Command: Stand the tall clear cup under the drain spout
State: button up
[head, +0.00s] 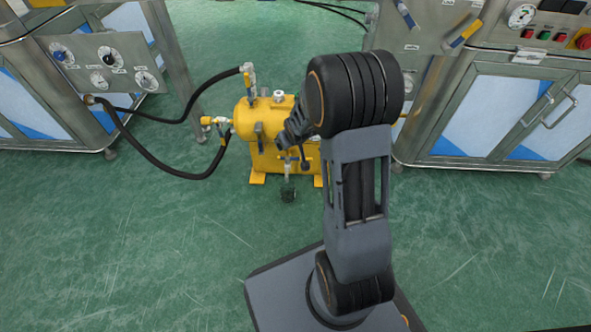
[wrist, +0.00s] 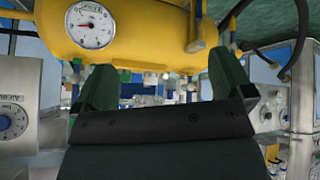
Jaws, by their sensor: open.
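The yellow tank (head: 243,122) stands on the green floor. A thin pale drain spout (head: 288,166) hangs at its front. A small see-through cup (head: 288,190) shows dark against the floor directly below the spout; from this angle I cannot tell whether the two touch. My gripper (head: 284,142) is in front of the tank, above the cup, and partly covers the tank. In the wrist view my gripper (wrist: 164,82) has its two fingers wide apart with nothing held between them. The tank (wrist: 130,20) fills the top of that view, and I cannot make out the cup there.
A black hose (head: 165,168) loops from the left steel cabinet (head: 95,65) to the tank's left valve. Another steel cabinet (head: 510,110) stands at the right. A round gauge (wrist: 90,25) sits on the tank. The floor in front at left is clear.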

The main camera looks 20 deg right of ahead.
jog(key=s+a+r+g, duration=0.1)
jog(key=s+a+r, duration=0.2)
jog(key=s, duration=0.4)
jog(key=s+a+r+g+y, duration=0.1)
jog(key=s+a+r, duration=0.1)
jog(key=s+r, duration=0.4)
jog(key=s+a+r+m+g, duration=0.1)
jog(key=s+a+r+g, duration=0.1)
jog(key=s, duration=0.6)
notch_tip(320, 180, up, 2)
jog(key=shift+s+a+r, duration=0.2)
jog(key=shift+s+a, duration=0.1)
jog(key=shift+a, duration=0.55)
notch_tip(320, 180, up, 40)
jog(key=p, duration=3.7)
jog(key=shift+s+a+f+t+p, duration=0.15)
jog(key=shift+t+p, duration=0.25)
